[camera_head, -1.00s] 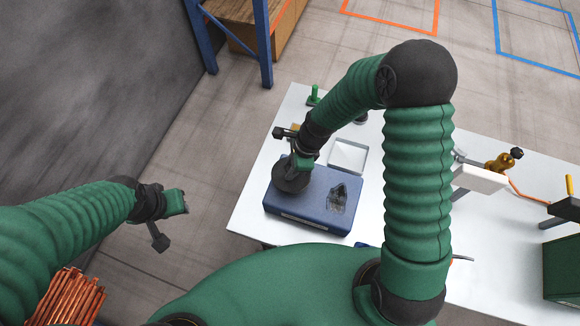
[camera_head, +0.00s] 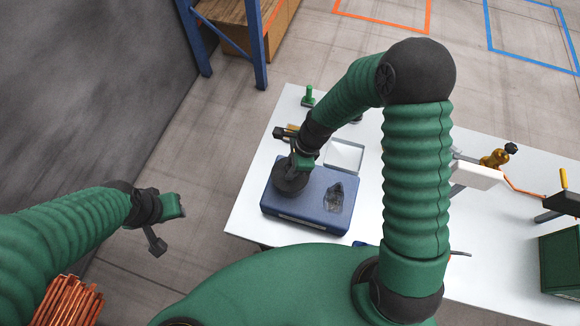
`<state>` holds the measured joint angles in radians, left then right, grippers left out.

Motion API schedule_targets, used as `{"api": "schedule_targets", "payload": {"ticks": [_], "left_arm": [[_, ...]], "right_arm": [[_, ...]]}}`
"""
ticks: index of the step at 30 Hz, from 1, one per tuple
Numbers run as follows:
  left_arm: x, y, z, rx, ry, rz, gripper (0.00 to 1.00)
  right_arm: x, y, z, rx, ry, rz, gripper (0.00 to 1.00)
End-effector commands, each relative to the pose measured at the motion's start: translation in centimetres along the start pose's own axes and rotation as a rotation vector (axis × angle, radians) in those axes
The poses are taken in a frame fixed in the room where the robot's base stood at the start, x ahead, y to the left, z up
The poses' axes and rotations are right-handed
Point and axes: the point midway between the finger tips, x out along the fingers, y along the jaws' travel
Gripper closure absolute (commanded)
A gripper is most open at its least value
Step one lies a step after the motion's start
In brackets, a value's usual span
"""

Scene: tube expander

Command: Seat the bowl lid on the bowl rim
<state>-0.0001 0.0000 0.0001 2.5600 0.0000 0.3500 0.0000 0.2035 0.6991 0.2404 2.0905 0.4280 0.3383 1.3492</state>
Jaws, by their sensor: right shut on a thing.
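My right gripper (camera_head: 298,163) is shut on a dark round piece, seemingly the bowl lid (camera_head: 289,182). The piece is at the left part of a blue case (camera_head: 310,212) on the white table. Its underside is hidden, so I cannot tell whether it touches what is below. I cannot make out the bowl or its rim; the lid and my gripper may cover them. My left gripper (camera_head: 168,222) is open and empty, out over the floor to the left of the table.
A square, pale tray (camera_head: 345,156) lies behind the blue case, and a green knobbed piece (camera_head: 308,97) stands at the table's back left. A brass fitting (camera_head: 494,158) and a dark green box (camera_head: 562,260) are at the right. The table's (camera_head: 249,205) left edge is clear.

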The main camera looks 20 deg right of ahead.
Motion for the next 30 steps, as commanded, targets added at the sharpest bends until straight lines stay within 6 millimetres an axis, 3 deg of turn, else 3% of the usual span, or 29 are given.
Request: {"api": "schedule_targets", "payload": {"ticks": [30], "left_arm": [[0.02,-0.01,0.0,0.0,0.0,0.0,0.64]], "right_arm": [[0.68,-0.1,-0.51,0.001,0.0,0.0,1.0]]}}
